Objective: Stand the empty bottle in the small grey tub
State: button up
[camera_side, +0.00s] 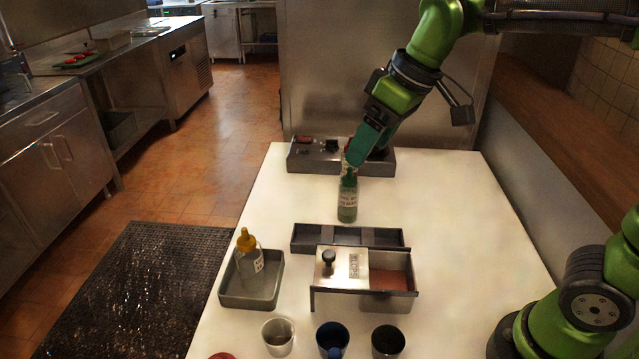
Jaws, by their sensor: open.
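A clear bottle with a yellow cap (248,262) and a white label stands in the small grey tub (266,303) at the left of the white table. It looks empty, and no gripper touches it. A green bottle (347,205) with a label stands upright on the table further back. My gripper (352,160) is open and points down at the top of this green bottle. The fingers partly hide its neck; I cannot tell whether they touch it.
A grey tray (298,160) with small items is behind the green bottle. In front lie a narrow dark tray (308,238) and a metal container with a knobbed lid (338,268). Several cups, including a pale one (278,338), line the front.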

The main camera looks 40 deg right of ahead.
jog(key=s+d+f+m+t, duration=0.1)
jog(key=s+d+f+m, duration=0.1)
jog(key=s, duration=0.3)
jog(key=s+d+f+m+t, duration=0.2)
jog(key=s+d+f+m, duration=0.1)
jog(key=s+m, duration=0.2)
jog(key=shift+s+d, duration=0.25)
jog(key=shift+d, duration=0.1)
